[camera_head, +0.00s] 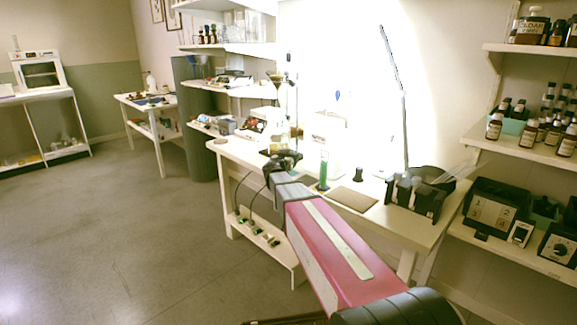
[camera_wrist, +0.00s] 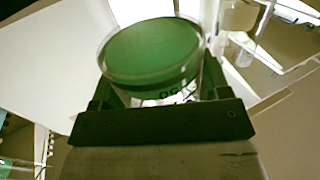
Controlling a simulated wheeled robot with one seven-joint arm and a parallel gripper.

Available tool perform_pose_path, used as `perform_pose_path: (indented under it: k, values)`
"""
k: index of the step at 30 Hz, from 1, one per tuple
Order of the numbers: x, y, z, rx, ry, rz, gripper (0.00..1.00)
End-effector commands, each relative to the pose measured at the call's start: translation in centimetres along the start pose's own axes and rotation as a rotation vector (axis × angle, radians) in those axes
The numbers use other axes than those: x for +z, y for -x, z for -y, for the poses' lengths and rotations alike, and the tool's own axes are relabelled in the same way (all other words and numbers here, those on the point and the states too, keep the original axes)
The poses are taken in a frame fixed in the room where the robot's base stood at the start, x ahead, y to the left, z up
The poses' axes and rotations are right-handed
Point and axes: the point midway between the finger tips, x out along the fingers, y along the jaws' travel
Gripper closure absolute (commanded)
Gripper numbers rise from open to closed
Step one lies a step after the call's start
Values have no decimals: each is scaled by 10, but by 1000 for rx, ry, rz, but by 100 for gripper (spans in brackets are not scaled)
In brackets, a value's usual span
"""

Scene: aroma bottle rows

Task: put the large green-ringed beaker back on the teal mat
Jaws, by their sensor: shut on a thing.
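The large beaker (camera_wrist: 150,52) fills the middle of the wrist view, clear glass with a broad green round face and dark markings on its side. My gripper (camera_wrist: 158,92) is shut on it, with a dark finger at either side. In the head view my gripper (camera_head: 282,158) is over the left part of the white workbench. There my wrist and gripper hide most of the beaker, and I cannot tell its height above the bench.
A tall green cylinder (camera_head: 323,171) stands right of my gripper, close to it. A brown mat (camera_head: 352,199) lies bare on the bench further right, before a black rack (camera_head: 418,192). A stand with a funnel (camera_head: 276,88) rises behind my gripper. Open floor lies left.

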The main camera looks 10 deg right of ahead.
Motion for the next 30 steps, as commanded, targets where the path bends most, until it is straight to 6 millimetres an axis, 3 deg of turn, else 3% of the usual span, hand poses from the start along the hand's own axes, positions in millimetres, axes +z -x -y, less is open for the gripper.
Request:
perform_pose_path:
  k: [9,21,22,23,24,30]
  values:
    - [36,0,1,0,2,0,62]
    - [40,0,0,0,1,0,62]
    - [40,0,0,0,1,0,21]
    - [40,0,0,0,1,0,11]
    - [40,0,0,0,1,0,5]
    - [40,0,0,0,1,0,5]
